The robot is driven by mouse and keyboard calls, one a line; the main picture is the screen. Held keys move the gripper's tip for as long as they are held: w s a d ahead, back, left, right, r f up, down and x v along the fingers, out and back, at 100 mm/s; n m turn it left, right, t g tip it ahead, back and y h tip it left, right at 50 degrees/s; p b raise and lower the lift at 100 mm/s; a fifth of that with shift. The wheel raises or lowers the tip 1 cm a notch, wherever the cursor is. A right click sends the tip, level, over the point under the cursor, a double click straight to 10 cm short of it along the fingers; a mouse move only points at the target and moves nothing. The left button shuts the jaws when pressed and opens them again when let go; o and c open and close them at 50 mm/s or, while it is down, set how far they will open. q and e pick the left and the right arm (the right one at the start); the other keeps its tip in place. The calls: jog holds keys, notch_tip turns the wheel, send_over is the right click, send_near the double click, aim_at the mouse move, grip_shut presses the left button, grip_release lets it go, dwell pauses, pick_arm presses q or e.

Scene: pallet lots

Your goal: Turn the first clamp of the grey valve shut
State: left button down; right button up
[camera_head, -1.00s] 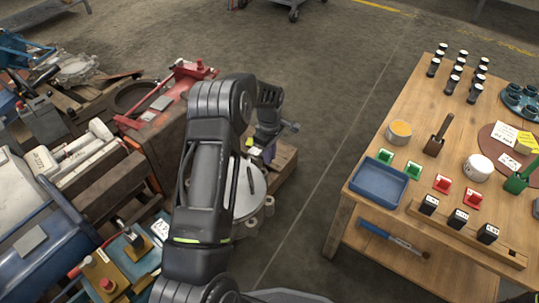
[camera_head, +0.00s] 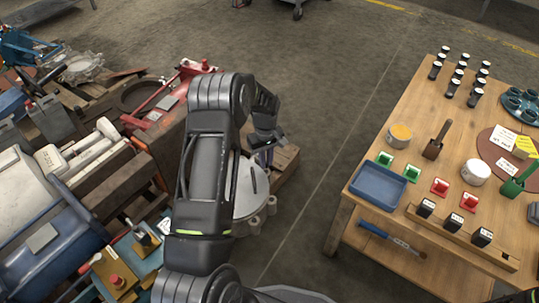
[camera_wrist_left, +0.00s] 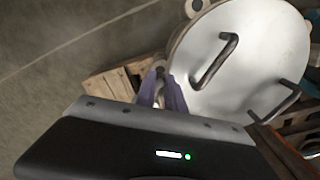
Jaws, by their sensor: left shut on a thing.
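The grey valve is a pale round lid (camera_head: 246,198) with a bar handle and lugs on its rim, low beside the pallet in the head view. It also fills the upper right of the left wrist view (camera_wrist_left: 235,85), showing two bent handles. My left gripper (camera_head: 266,153) is at the lid's far edge. In the left wrist view its purple fingers (camera_wrist_left: 160,92) are shut on a small clamp (camera_wrist_left: 160,74) at the rim. The fingers hide most of the clamp, so its angle is unclear. My left arm hides the lid's left side. My right gripper is not in view.
A wooden pallet (camera_head: 285,160) lies beside the lid. Crowded machine parts and a red-framed tool (camera_head: 190,68) fill the left. A wooden table (camera_head: 408,150) with a blue tray (camera_head: 378,186), cups and blocks stands at right. Bare floor lies between.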

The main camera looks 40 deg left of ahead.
pick_arm(q)
jog(key=m, duration=0.1)
jog(key=s+a+m+p, duration=0.1)
jog(key=shift+s+r+m, duration=0.1)
jog(key=shift+s+m, duration=0.05)
jog(key=shift+m, duration=0.25)
jog(key=m, duration=0.1)
jog(key=a+m, duration=0.1)
jog(key=shift+s+m, duration=0.3)
jog(key=shift+s, duration=0.1)
jog(key=m, duration=0.1)
jog(key=a+m+p, duration=0.1)
jog(key=m, duration=0.1)
jog(key=shift+s+a+m, duration=0.25)
jog(key=shift+s+m, duration=0.05)
jog(key=shift+s, duration=0.05)
jog(key=shift+s+a+m, duration=0.1)
jog(key=shift+a+m, duration=0.25)
jog(key=shift+m, duration=0.4)
jog(key=shift+a+m, duration=0.35)
jog(key=shift+m, duration=0.4)
jog(key=c, duration=1.4)
grip_release()
